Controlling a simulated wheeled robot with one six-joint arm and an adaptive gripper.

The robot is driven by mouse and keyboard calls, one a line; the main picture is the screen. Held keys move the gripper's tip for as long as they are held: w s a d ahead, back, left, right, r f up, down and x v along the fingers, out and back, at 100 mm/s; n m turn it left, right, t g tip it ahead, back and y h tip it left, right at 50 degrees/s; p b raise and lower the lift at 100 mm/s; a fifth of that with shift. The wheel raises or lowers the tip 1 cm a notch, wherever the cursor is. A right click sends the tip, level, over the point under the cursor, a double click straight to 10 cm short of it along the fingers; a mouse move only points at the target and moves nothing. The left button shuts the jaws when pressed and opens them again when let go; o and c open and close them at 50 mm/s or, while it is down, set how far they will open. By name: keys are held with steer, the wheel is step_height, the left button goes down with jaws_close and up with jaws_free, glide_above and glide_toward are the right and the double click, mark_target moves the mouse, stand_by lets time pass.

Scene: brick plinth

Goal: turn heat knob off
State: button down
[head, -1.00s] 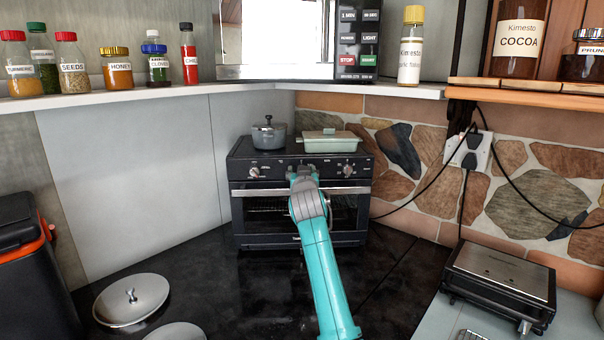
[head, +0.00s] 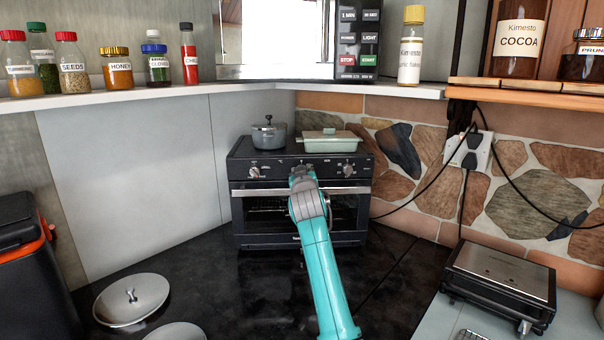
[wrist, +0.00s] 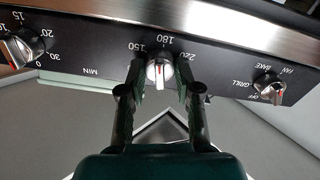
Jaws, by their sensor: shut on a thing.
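The black oven (head: 300,222) stands in the corner with its knobs along the upper front panel. My gripper (head: 301,170) is at the middle of that panel and hides the middle knob in the head view. In the wrist view, which shows the panel upside down, my gripper (wrist: 160,78) has its two fingers on either side of the silver middle heat knob (wrist: 159,73) and is shut on it. The numbers 150, 180 and 220 surround this knob. Its ridge stands about upright in the picture, towards the 180.
The panel also has a function knob (wrist: 268,88) and a minute knob (wrist: 22,48). A grey pot (head: 269,136) and a green dish (head: 328,141) stand on the oven. A shelf (head: 130,100) with jars runs above. The counter before the oven is mostly clear.

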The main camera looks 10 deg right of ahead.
steer(key=n, duration=0.4)
steer(key=shift+a+n, duration=0.1)
steer(key=shift+n, duration=0.2)
steer(key=n, duration=0.3)
steer(key=shift+n, duration=0.3)
steer(key=n, duration=0.4)
steer(key=shift+f+n, duration=0.1)
steer(key=shift+n, duration=0.2)
steer(key=n, duration=0.3)
steer(key=shift+n, duration=0.3)
steer(key=n, duration=0.4)
steer(key=shift+f, duration=0.15)
steer(key=n, duration=0.8)
steer(key=shift+f+n, duration=0.1)
steer(key=shift+n, duration=2.2)
steer(key=shift+f, duration=0.1)
